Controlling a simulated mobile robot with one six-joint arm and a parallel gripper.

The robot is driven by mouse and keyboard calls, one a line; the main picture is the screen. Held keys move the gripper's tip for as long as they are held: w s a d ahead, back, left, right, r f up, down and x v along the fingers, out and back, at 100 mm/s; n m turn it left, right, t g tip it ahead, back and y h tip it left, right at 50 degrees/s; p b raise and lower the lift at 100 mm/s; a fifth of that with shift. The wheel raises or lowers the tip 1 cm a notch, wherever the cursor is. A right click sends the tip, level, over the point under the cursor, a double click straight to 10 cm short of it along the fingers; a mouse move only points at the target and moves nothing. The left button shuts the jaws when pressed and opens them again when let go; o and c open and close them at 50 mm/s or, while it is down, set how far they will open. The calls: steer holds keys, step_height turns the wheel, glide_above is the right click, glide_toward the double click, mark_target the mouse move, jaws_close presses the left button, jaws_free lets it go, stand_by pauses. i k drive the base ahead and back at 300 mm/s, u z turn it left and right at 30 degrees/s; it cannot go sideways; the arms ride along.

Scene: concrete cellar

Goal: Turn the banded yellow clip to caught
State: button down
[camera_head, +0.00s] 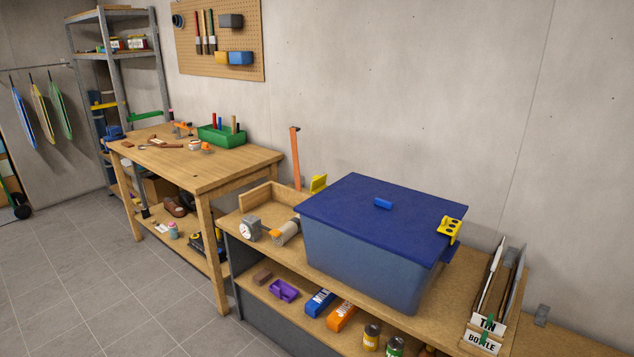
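A big blue bin (365,265) with a dark blue lid (345,205) stands on the wooden bench. The lid lies on the bin and has a small blue handle (383,203). A yellow clip with dark marks (449,230) is at the lid's right edge; it looks like the banded one. It seems to stick up and out from the rim, but I cannot tell exactly how it sits. A second, plain-looking yellow clip (318,183) stands up tilted at the lid's left corner. My gripper is not in view.
Left of the bin are a grey dial gauge (249,229) and a jar lying on its side (286,232). Upright files with labels (490,310) stand right of the bin. The shelf below holds boxes and cans. Tiled floor (90,270) is clear at the front left.

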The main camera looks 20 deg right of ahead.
mark_target(318, 184)
steer(key=i, duration=0.9)
steer(key=z, duration=1.6)
steer(key=k, duration=0.1)
steer(key=u, duration=3.2)
steer(key=i, duration=0.5)
steer(key=k, duration=0.15)
steer(key=u, duration=0.1)
